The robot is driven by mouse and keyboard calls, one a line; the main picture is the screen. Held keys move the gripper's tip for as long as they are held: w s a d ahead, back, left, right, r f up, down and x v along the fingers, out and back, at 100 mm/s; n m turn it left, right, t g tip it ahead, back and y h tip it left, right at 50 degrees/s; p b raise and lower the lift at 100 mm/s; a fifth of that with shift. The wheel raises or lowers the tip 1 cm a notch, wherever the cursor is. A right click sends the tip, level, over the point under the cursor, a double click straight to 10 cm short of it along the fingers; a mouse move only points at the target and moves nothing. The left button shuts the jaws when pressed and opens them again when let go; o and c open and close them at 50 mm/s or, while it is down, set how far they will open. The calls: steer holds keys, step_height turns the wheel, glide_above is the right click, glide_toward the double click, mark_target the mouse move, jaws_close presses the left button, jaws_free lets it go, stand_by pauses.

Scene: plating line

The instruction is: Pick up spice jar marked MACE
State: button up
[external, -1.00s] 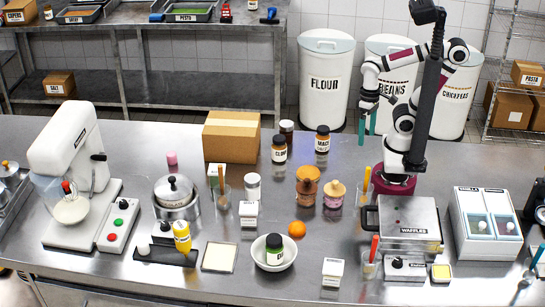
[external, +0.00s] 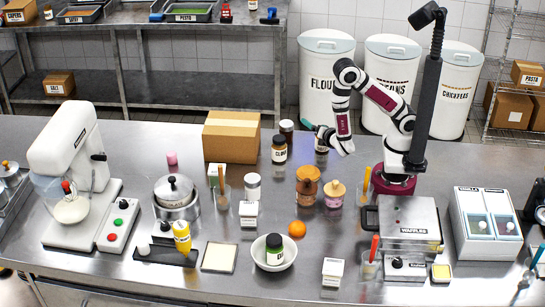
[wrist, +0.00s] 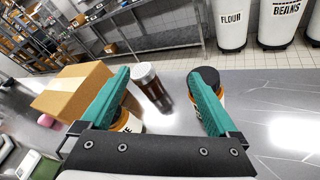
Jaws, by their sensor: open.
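The MACE jar (external: 322,145) is a dark jar with a black lid and a pale, orange-edged label, upright at the back of the counter. In the external view my gripper (external: 312,127) is over its upper part and hides most of it. In the wrist view my gripper (wrist: 159,74) is open with two teal fingers and nothing held. There a black-lidded jar (wrist: 204,76), apparently the MACE jar, stands behind the right finger, which covers much of it. I cannot tell whether they touch.
The CLOVE jar (external: 279,151) stands left of the MACE jar; the left finger partly hides it in the wrist view. A brown jar (wrist: 151,86) shows between the fingers, farther back. A cardboard box (external: 231,138) is to the left.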

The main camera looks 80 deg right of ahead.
steer(key=s+d+r+n+h, duration=0.2)
steer(key=s+n+h, duration=0.1)
steer(key=s+n, duration=0.1)
steer(key=shift+g+h, duration=0.4)
steer(key=f, duration=0.7)
steer(key=shift+s+a+f, duration=0.15)
steer(key=shift+s, duration=0.1)
steer(key=x, duration=0.7)
steer(key=shift+w+d+f, duration=0.15)
steer(key=shift+d+f, duration=0.05)
steer(key=shift+d, duration=0.05)
jaws_close()
